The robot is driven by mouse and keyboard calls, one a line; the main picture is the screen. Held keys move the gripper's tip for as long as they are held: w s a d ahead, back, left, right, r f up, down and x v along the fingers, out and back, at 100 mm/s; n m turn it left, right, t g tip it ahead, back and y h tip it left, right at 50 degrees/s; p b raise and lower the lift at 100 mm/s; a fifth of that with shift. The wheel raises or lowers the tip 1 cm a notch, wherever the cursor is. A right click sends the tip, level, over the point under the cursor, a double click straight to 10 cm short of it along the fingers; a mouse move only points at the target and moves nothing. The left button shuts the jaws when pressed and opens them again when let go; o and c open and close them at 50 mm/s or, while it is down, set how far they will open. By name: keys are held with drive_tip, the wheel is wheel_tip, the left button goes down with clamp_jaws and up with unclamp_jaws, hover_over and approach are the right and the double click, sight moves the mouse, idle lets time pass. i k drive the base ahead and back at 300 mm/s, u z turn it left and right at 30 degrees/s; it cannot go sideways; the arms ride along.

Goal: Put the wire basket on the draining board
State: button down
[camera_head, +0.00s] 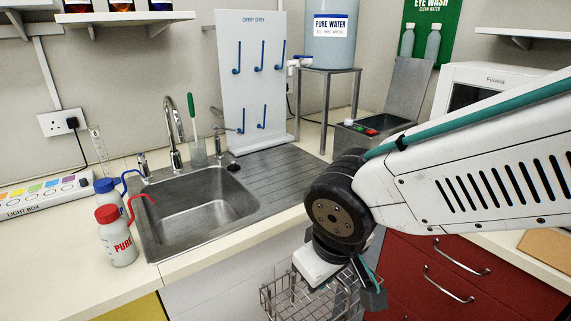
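The wire basket (284,301) is a grey metal mesh box at the bottom of the view, in front of the counter and below its top. The lower frame edge cuts it off. My gripper (372,296) points down at the basket's right side and overlaps it in the picture. Its fingertips are partly hidden, so I cannot tell whether they are closed on the wire. The draining board (290,172) is the ribbed steel surface right of the sink basin, and its visible part is bare. My arm hides its front right part.
The sink (196,205) has a tall curved tap (172,135). A white peg board (251,90) stands behind the draining board. A red-capped bottle (117,240) and a blue-capped bottle (107,192) stand left of the sink. A metal stand (329,80) holds a water tank (331,45).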

sight(297, 178)
drive_tip(key=i, duration=1.2)
